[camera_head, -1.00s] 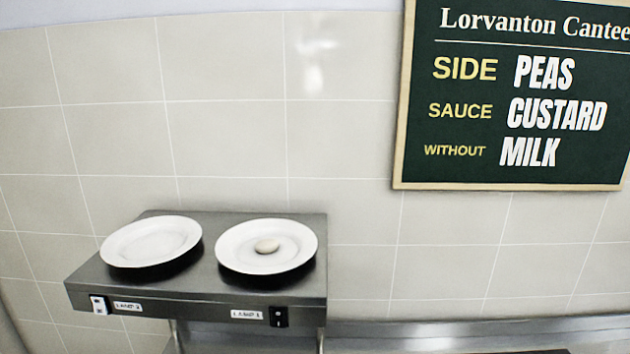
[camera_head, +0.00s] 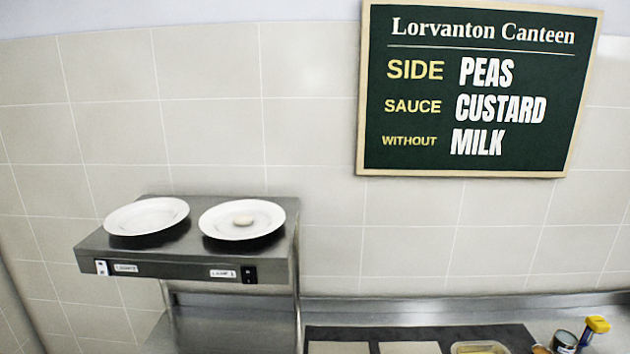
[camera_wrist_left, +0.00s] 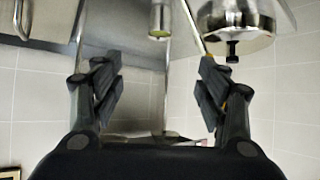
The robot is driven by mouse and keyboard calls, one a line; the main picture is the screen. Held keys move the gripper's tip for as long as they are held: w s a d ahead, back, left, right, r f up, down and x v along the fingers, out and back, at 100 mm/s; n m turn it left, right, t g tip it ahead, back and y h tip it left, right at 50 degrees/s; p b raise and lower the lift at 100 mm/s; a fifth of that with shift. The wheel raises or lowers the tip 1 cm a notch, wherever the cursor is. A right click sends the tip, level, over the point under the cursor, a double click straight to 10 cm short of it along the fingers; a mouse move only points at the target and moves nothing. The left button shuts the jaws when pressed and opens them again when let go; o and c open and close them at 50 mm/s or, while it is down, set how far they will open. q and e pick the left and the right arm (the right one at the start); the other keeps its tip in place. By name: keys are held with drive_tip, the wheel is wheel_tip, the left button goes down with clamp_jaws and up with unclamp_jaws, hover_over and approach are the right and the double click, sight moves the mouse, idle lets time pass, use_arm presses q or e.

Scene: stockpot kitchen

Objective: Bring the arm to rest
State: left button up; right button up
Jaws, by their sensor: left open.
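My left gripper (camera_wrist_left: 160,90) shows in the left wrist view with its two dark fingers spread wide apart. Nothing sits between the fingertips. Beyond it are metal fittings and a tiled wall. Neither of my arms shows in the head view, and my right gripper is in no view.
A menu board (camera_head: 475,90) hangs on the wall. Below, a counter carries a yellow-topped item (camera_head: 597,324) and a tin (camera_head: 564,341).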

use_arm(q)
drive_tip(key=s+a+f+m+g+h, duration=0.3)
drive_tip(key=s+a+m, duration=0.15)
drive_tip(key=s, duration=0.25)
drive_tip(key=s+a+f+m+g+h, duration=0.3)
drive_tip(key=s+a, duration=0.3)
wheel_tip(320, 180, down, 33)
drive_tip(key=s+g+b, duration=0.1)
drive_tip(key=s+b, duration=0.1)
drive_tip(key=b, duration=0.5)
drive_tip(key=s+a+f+b, duration=0.1)
drive_tip(key=s+f+b, duration=0.2)
drive_tip(key=s+f, duration=0.5)
drive_tip(key=s+a+f+m+g+b, duration=0.1)
drive_tip(key=s+f+b, duration=0.2)
drive_tip(key=s+f, duration=0.6)
wheel_tip(320, 180, down, 6)
drive_tip(key=shift+s+a+r, duration=0.1)
drive_tip(key=shift+s+a, duration=0.05)
drive_tip(key=shift+a, duration=0.25)
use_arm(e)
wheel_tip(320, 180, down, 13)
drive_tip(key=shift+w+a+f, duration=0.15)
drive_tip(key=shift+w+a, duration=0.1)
